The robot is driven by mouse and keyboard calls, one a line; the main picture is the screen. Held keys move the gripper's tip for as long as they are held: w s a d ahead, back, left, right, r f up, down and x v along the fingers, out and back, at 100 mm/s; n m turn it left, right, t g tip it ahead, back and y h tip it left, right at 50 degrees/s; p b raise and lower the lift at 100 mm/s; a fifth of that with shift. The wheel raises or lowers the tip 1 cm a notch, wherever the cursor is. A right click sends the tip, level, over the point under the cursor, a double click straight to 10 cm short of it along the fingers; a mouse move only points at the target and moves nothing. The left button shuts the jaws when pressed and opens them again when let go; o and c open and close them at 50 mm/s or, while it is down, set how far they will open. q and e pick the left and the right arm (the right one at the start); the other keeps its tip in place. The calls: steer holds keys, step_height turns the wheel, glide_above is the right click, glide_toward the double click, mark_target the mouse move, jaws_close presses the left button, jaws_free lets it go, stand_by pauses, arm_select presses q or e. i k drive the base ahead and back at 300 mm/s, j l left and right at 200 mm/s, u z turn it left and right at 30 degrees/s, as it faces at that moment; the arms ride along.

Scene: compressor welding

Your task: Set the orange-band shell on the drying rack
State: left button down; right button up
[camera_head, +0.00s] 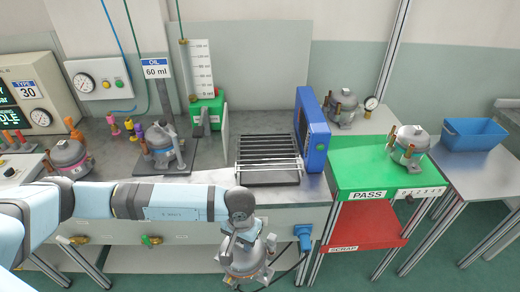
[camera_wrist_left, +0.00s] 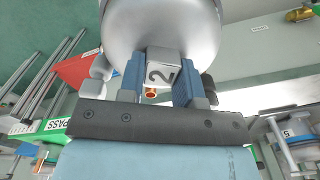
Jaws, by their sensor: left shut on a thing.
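A silver compressor shell (camera_head: 247,262) hangs in my left gripper (camera_head: 242,234), in front of the bench edge at the bottom of the head view. In the left wrist view my left gripper (camera_wrist_left: 160,85) is shut on a pale block marked 2 on the shell (camera_wrist_left: 160,30). The drying rack (camera_head: 268,155), with dark slats, stands on the bench beyond the gripper and looks empty. My right gripper is not in view.
A blue fan box (camera_head: 312,133) stands right beside the rack. Another shell (camera_head: 160,145) sits under the oil sign, and one (camera_head: 68,155) at the left. The green pass table (camera_head: 365,172) at the right holds a shell (camera_head: 408,145). A blue bin (camera_head: 473,134) is farther right.

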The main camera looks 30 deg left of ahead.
mark_target(268, 151)
steer(key=i+l+u, duration=0.15)
steer(key=l, duration=0.25)
steer(key=l+u, duration=0.2)
steer(key=l, duration=0.15)
steer(key=i+l+u, duration=0.15)
steer(key=l, duration=0.25)
